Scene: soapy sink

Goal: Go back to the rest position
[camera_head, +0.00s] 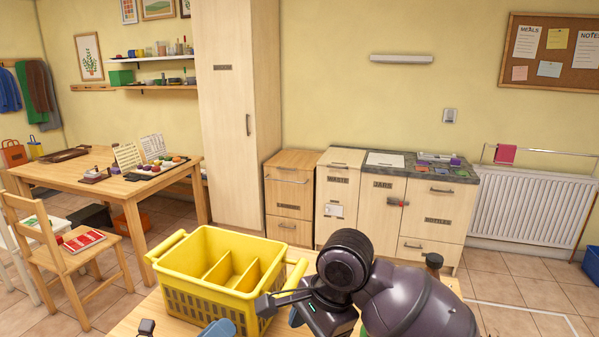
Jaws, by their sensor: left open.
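My left gripper (280,309) shows at the bottom centre, on the dark arm with the round wrist. It is open, and no object shows in its jaws. One dark finger reaches left, in front of the lower right corner of the yellow crate (195,300). I cannot tell whether it touches the crate. The crate has divided compartments and two side handles and stands on a wooden tabletop (135,310). My right gripper is not in view.
A small dark item (147,327) and a blue-grey item (216,329) are cut off at the bottom edge. A wooden table (110,180) with small things and a chair (75,262) stand left. Cabinets (380,210) and a radiator (530,208) line the back wall. Tiled floor is open at right.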

